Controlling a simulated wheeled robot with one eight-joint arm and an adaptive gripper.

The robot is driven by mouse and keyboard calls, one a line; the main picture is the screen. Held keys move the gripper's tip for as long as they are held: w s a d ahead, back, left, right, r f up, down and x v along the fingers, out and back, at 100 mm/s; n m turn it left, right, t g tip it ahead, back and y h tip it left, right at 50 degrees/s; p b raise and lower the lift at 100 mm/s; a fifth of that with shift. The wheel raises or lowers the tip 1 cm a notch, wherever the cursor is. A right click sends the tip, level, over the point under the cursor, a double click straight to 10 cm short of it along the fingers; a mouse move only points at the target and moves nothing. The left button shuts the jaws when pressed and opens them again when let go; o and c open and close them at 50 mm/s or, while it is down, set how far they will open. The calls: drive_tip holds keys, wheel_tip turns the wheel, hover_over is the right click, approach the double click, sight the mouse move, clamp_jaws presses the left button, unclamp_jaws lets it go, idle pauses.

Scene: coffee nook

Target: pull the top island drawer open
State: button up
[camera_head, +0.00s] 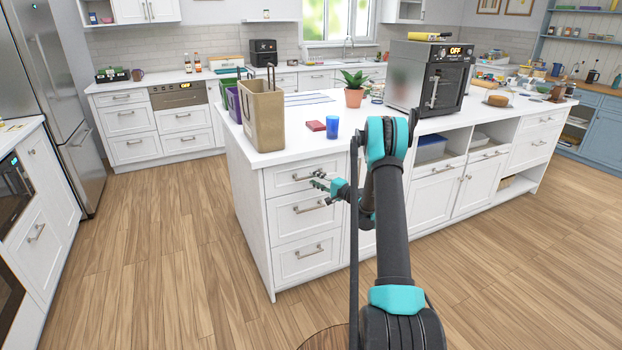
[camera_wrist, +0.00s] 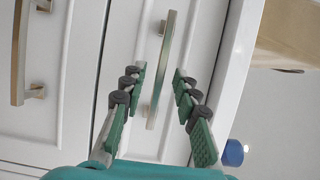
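The white top island drawer (camera_head: 282,183) is at the left end of the island, directly under the countertop, and looks flush with the front. Its metal bar handle (camera_wrist: 163,65) stands out from the drawer face in the wrist view. My gripper (camera_head: 322,180) is in front of this drawer at handle height. In the wrist view my gripper (camera_wrist: 159,82) is open, with one finger on each side of the handle and gaps visible on both sides. The head view is too small to show whether the fingertips touch anything.
The second drawer (camera_head: 304,211) is below, its handle (camera_wrist: 20,55) at the wrist view's left. Wood floor (camera_head: 190,250) is clear before the drawers.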

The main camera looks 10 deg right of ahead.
drive_tip(key=shift+x, duration=1.45)
clamp_jaws()
